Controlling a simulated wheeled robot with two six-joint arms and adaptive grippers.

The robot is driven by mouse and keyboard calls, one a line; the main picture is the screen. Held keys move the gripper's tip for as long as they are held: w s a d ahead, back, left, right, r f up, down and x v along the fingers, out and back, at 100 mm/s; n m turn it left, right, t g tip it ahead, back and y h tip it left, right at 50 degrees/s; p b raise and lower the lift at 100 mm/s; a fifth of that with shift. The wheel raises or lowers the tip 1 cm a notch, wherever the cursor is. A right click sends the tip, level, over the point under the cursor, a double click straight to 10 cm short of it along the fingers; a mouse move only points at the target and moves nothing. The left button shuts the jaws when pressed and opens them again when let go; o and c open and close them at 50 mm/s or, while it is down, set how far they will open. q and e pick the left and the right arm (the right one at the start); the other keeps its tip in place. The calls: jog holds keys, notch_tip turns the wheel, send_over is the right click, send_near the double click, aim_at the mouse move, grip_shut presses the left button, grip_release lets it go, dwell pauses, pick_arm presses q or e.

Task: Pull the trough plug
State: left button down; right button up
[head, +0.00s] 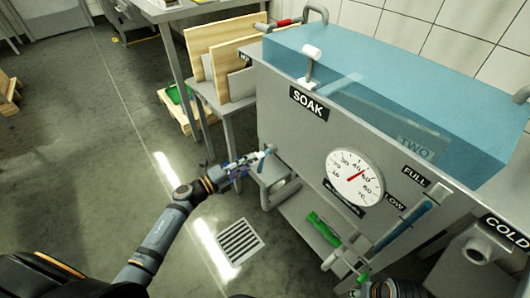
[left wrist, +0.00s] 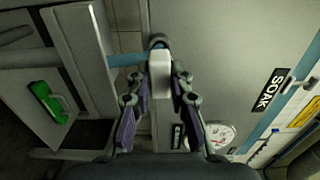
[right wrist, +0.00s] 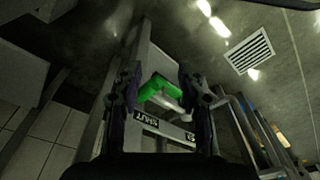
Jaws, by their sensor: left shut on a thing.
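The trough (head: 300,120) is a grey tank of blue water with a SOAK label and a round dial. A grey outlet (head: 270,148) sticks out of its left end, also visible in the left wrist view (left wrist: 158,41). My left gripper (head: 258,157) is at this outlet. In the left wrist view its fingers (left wrist: 161,82) are closed on a white block-shaped plug (left wrist: 160,70), in front of the outlet. A blue strip, like water, runs from there towards the container below. My right gripper (right wrist: 158,85) has its fingers apart, with a green handle (right wrist: 160,90) visible between them.
Boards (head: 215,50) stand on a small table to the left. A floor drain (head: 240,241) lies in front, with clear floor around it.

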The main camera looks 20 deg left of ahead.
pick_arm(q)
jog(key=v, duration=0.3)
dwell(0.5)
jog(key=shift+d, duration=0.1)
dwell(0.3)
